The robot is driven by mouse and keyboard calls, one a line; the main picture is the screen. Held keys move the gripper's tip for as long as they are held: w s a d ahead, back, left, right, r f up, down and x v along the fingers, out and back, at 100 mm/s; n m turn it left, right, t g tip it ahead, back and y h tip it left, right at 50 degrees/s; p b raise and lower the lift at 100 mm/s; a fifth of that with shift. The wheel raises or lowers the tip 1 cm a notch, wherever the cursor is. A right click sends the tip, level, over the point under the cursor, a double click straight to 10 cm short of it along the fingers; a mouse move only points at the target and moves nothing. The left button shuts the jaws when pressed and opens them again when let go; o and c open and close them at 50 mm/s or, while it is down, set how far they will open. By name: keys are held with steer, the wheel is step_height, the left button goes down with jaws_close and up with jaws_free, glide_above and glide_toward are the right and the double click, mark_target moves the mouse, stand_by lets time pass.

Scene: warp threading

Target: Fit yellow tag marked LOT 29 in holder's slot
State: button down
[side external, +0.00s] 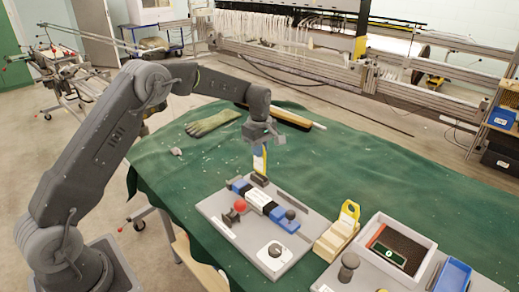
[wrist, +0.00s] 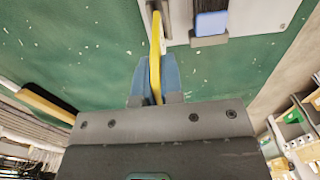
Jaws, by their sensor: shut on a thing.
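My gripper (wrist: 155,80) is shut on a yellow tag (wrist: 156,50), held edge-on between its blue fingertips in the wrist view. In the side view the tag (side external: 259,163) hangs upright below my gripper (side external: 261,148), at the back edge of the grey board. A small dark block (side external: 259,180), which looks like the holder, is directly under the tag. I cannot tell whether the tag's lower end touches it or is in a slot. The LOT 29 marking is not readable.
The grey board (side external: 225,228) carries blue and white blocks (side external: 258,199), a red ball knob (side external: 240,205) and a dial (side external: 275,250). A wooden rack (side external: 332,240) with another yellow piece (side external: 349,214) and a white tray (side external: 372,226) stand right. A glove (side external: 212,122) lies behind on green cloth.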

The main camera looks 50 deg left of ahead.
steer(key=shift+f, duration=0.55)
stand_by(0.9)
steer(key=shift+f, duration=0.35)
steer(key=shift+f, duration=0.7)
steer(key=shift+f, duration=0.2)
steer(key=shift+f, duration=0.35)
stand_by(0.8)
steer(key=c, duration=1.2)
jaws_free()
steer(key=shift+o, duration=0.5)
